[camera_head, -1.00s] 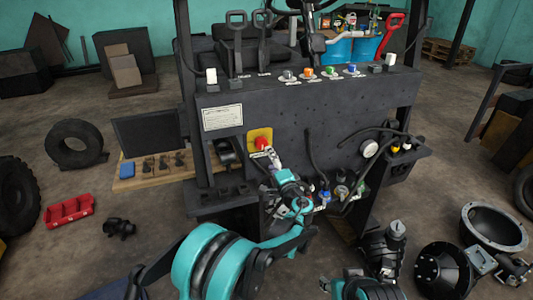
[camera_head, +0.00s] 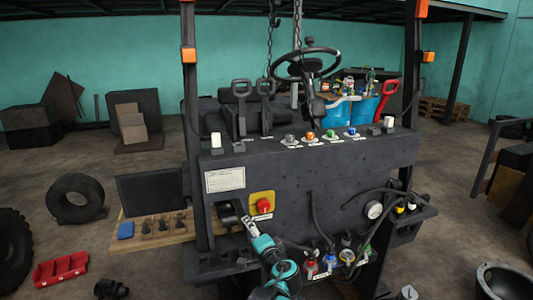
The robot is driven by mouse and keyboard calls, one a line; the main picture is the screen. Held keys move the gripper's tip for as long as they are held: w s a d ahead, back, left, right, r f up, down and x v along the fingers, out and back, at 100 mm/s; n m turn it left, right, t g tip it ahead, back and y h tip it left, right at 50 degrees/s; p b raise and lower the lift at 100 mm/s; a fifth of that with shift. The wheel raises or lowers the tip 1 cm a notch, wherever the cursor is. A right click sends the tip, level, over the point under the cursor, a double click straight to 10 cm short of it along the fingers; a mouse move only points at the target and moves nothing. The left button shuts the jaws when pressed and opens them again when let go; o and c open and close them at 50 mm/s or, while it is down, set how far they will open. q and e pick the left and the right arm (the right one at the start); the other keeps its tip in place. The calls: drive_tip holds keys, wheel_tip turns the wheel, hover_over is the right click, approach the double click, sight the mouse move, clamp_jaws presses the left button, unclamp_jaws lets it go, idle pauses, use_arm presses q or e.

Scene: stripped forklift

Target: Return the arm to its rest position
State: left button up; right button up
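My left arm, teal and black, comes up from the bottom middle. Its gripper (camera_head: 243,214) is in front of the forklift's dark panel, just left of and below the red rotary switch (camera_head: 263,205) on its yellow plate (camera_head: 255,197). The gripper looks apart from the switch, and its fingers are too small to tell open from shut. A small grey piece at the bottom edge (camera_head: 408,292) seems to be the tip of my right gripper; the rest of it is out of frame.
The forklift body (camera_head: 300,170) fills the middle, with levers, a steering wheel (camera_head: 307,64) and hanging cables and connectors (camera_head: 328,262). A wooden board (camera_head: 153,230) with small parts juts out at left.

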use_arm(q)
drive_tip(key=s+a+f+n+g+h, duration=0.15)
drive_tip(key=s+a+n+g, duration=0.4)
drive_tip(key=s+a, duration=1.05)
drive_tip(key=s+d+f+n+g+h, duration=0.1)
drive_tip(key=s+f+n+h, duration=0.1)
drive_tip(key=s, duration=0.8)
drive_tip(key=s+d+f+n+g+h, duration=0.1)
drive_tip(key=s+f, duration=0.3)
drive_tip(key=s, duration=0.5)
drive_tip(key=shift+s+d+n+h, duration=0.2)
drive_tip(key=shift+s+n+h, duration=0.15)
drive_tip(key=shift+n+h, duration=0.45)
